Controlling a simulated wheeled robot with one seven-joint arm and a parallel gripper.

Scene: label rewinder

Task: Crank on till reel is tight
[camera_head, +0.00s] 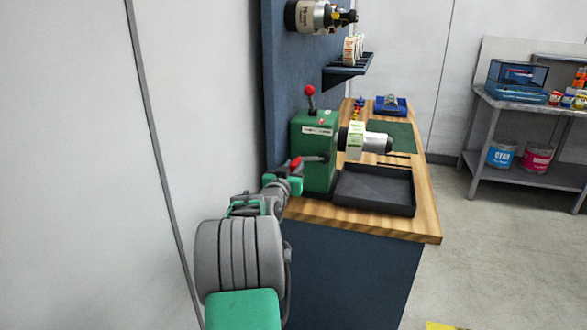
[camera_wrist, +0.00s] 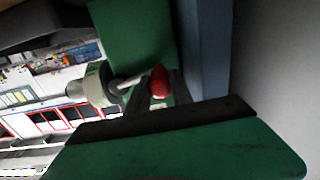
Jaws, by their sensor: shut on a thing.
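The green rewinder (camera_head: 319,150) stands on the wooden bench, with a red-knobbed lever upright on its top. A reel of labels (camera_head: 356,141) sits on a silver spindle on its right side; whether it is tight cannot be told. My gripper (camera_head: 293,172) is at the near side of the rewinder, shut on the red crank knob (camera_head: 295,163). In the wrist view the red knob (camera_wrist: 159,82) and the metal crank arm (camera_wrist: 126,82) show beyond the dark fingers. The green rewinder body (camera_wrist: 130,35) is behind them.
A black tray (camera_head: 375,207) lies on the bench in front of the reel. A blue panel (camera_head: 285,80) rises behind the rewinder, with a small shelf (camera_head: 349,68) holding rolls. A side table (camera_head: 525,100) stands at the right, across open floor.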

